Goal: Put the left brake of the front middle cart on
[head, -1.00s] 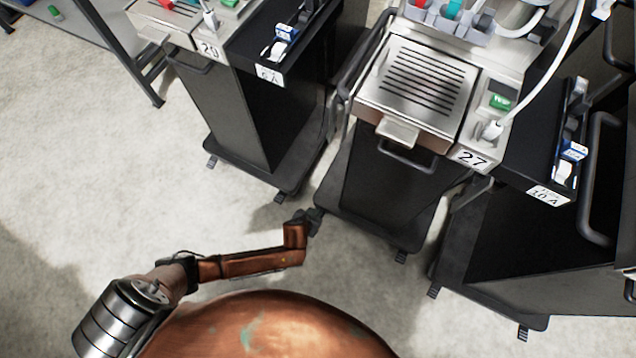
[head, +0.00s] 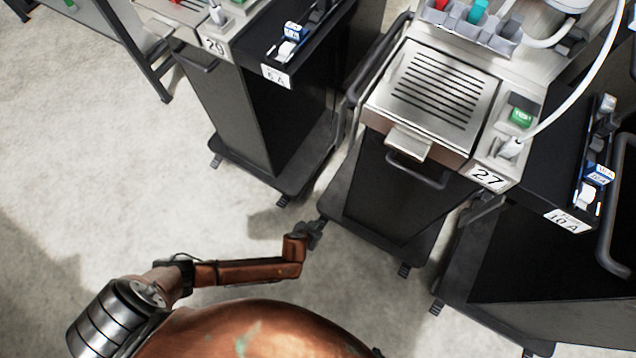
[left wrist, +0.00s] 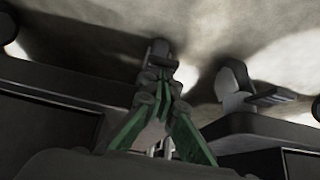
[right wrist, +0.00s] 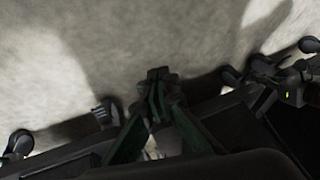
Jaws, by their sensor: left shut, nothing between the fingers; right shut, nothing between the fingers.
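The front middle cart (head: 385,190) is the dark one labelled 27, with a slotted steel tray on top. My left gripper (head: 318,228) is shut and empty, low at this cart's front left corner, and it hides the left caster there. In the left wrist view its green fingers (left wrist: 158,75) point at a dark caster with a pedal (left wrist: 160,52), the tips overlapping it; contact cannot be told.
Another dark cart (head: 510,270) stands close on the right. A grey table (head: 110,30) is at the upper left. Open floor (head: 90,170) lies in front on the left.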

